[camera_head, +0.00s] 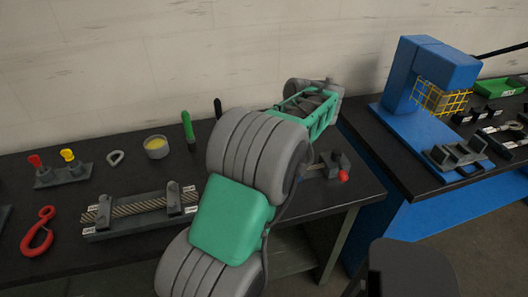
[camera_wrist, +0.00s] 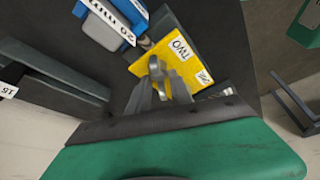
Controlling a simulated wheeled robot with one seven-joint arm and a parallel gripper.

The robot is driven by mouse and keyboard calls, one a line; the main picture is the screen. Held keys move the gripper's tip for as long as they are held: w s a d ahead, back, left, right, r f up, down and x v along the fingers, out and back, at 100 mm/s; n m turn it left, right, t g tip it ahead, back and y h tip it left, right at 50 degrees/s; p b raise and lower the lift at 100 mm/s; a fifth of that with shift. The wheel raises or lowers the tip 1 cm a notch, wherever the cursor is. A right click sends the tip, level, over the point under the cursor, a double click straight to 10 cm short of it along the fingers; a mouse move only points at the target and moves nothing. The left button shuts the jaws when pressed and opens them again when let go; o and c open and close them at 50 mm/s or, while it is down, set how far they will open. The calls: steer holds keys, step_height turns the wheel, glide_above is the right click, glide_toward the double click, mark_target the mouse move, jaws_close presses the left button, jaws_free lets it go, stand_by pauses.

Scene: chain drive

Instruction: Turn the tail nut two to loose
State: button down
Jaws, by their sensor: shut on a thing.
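A yellow block (camera_wrist: 195,62) with a white label reading TWO lies right ahead of my gripper in the wrist view. My gripper (camera_wrist: 159,72) has its grey fingers at the lower left side of this block, shut on a small grey part that looks like the tail nut. The fingers hide most of that part, so its shape and how far it is turned cannot be told. In the head view my own arm covers the work spot, and the block and nut are hidden there.
A blue piece (camera_wrist: 112,22) with a white label sits beside the yellow block. A dark bar (camera_wrist: 50,70) lies at left. In the head view a red hook (camera_head: 38,232), a rope fixture (camera_head: 140,208) and a yellow-topped tin (camera_head: 156,147) stand left; a blue press (camera_head: 425,75) stands right.

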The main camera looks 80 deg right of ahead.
steer(key=n+y+p, duration=0.1)
steer(key=n, duration=0.1)
steer(key=n+y+p, duration=0.1)
steer(key=n+p, duration=0.1)
steer(key=n, duration=0.1)
steer(key=shift+a+f+n+g+p, duration=0.1)
steer(key=shift+a+n+g+p, duration=0.05)
steer(key=shift+n+g+p, duration=0.2)
steer(key=n+p, duration=0.1)
steer(key=n, duration=0.1)
steer(key=n+g+y+p, duration=0.1)
steer(key=n, duration=0.1)
steer(key=shift+f+n+y, duration=0.15)
steer(key=shift+n+y, duration=0.1)
steer(key=shift+y, duration=0.05)
steer(key=shift+p, duration=0.3)
steer(key=c, duration=1.6)
jaws_free()
steer(key=shift+o, duration=0.4)
